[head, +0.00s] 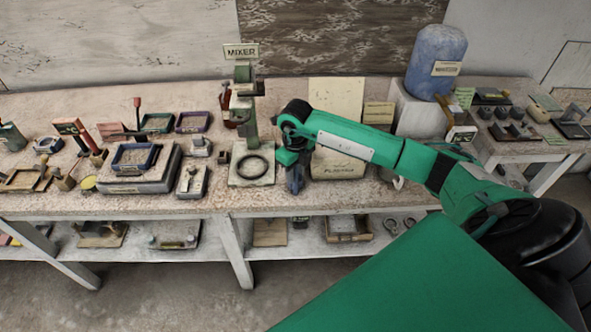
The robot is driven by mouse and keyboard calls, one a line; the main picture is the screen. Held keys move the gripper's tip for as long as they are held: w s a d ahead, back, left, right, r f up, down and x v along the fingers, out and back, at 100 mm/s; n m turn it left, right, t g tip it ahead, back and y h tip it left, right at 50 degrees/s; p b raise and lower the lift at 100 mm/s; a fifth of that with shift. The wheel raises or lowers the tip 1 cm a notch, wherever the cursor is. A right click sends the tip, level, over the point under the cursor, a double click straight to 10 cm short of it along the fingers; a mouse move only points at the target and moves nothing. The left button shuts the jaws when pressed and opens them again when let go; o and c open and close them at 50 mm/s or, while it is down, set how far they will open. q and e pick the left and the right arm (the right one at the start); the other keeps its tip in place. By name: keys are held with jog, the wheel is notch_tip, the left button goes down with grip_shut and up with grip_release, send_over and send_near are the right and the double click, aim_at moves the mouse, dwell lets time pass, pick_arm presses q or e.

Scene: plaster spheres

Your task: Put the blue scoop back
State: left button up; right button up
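My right gripper (295,180) is in the head view, pointing down at the end of my green arm. It is between the mixer's base (251,178) and the bin labelled plaster (340,172). Its fingers look dark and close together, and I cannot tell whether they are open, shut or holding something. I cannot make out a blue scoop clearly; my arm hides part of the bin and the bench behind it. A small pale curved thing (398,183) shows just right of the bin, below my arm. My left gripper is not in view.
The mixer (243,100) stands upright just left of my gripper. A scale with a blue-rimmed tray (135,158) is further left among several small tools. A blue water barrel (436,60) stands on a pale block (418,112) at the back right. The bench front edge is mostly clear.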

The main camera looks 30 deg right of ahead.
jog(key=shift+r, duration=0.15)
notch_tip(320, 180, up, 11)
jog(key=b, duration=0.3)
jog(key=shift+b, duration=0.35)
jog(key=shift+r, duration=0.55)
